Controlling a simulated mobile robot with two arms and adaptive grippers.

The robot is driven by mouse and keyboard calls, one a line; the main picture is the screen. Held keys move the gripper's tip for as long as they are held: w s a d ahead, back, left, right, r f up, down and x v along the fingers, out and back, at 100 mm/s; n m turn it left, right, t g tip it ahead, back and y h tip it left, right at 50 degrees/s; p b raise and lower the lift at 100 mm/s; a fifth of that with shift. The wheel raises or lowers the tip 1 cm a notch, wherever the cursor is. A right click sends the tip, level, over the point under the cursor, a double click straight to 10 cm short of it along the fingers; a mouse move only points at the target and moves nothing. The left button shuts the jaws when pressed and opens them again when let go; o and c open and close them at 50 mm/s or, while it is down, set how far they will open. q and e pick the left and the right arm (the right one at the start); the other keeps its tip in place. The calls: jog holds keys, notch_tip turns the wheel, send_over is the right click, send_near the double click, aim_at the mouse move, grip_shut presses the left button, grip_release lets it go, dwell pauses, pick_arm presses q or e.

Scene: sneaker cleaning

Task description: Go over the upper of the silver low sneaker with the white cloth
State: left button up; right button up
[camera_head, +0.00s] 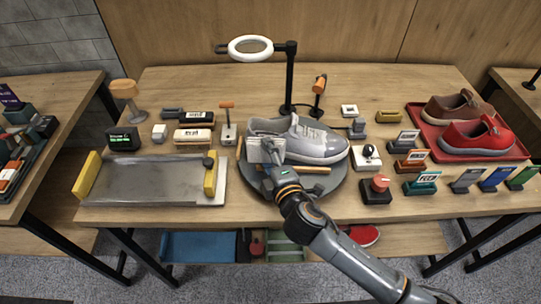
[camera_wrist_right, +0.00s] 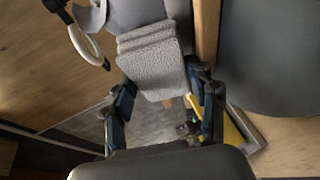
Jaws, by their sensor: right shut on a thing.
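The silver low sneaker (camera_head: 318,146) sits on a round grey turntable (camera_head: 338,185), its toe to the right. My right gripper (camera_head: 267,172) is shut on the white cloth (camera_head: 266,150), which shows as a folded, light grey pad in the right wrist view (camera_wrist_right: 152,62). The cloth is at the near side of the sneaker's left end and hides part of it. I cannot tell whether the cloth touches the upper. A grey part of the sneaker (camera_wrist_right: 135,12) shows behind the cloth in the wrist view. My left gripper is not in view.
A ring lamp (camera_head: 250,48) on a black post stands behind the turntable. A metal tray (camera_head: 140,182) with yellow ends lies left. A red tray (camera_head: 428,142) with two other shoes is at right. Brushes, blocks and small labelled stands crowd around the turntable.

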jog(key=shift+s+a+r+p, duration=0.15)
jog(key=shift+s+p, duration=0.15)
jog(key=shift+s, duration=0.45)
jog(key=shift+s+a+r+p, duration=0.15)
jog(key=shift+s+p, duration=0.15)
jog(key=shift+s, duration=0.45)
jog(key=shift+s+r+p, duration=0.15)
jog(key=shift+s+p, duration=0.15)
jog(key=shift+s, duration=0.45)
jog(key=shift+s+r, duration=0.2)
jog(key=shift+s, duration=0.45)
jog(key=shift+s+a+r+p, duration=0.1)
jog(key=shift+s+r+p, duration=0.15)
jog(key=shift+s, duration=0.5)
jog(key=shift+s+a+r+p, duration=0.1)
jog(key=shift+s+p, duration=0.2)
jog(key=shift+s, duration=0.4)
jog(key=shift+d, duration=0.1)
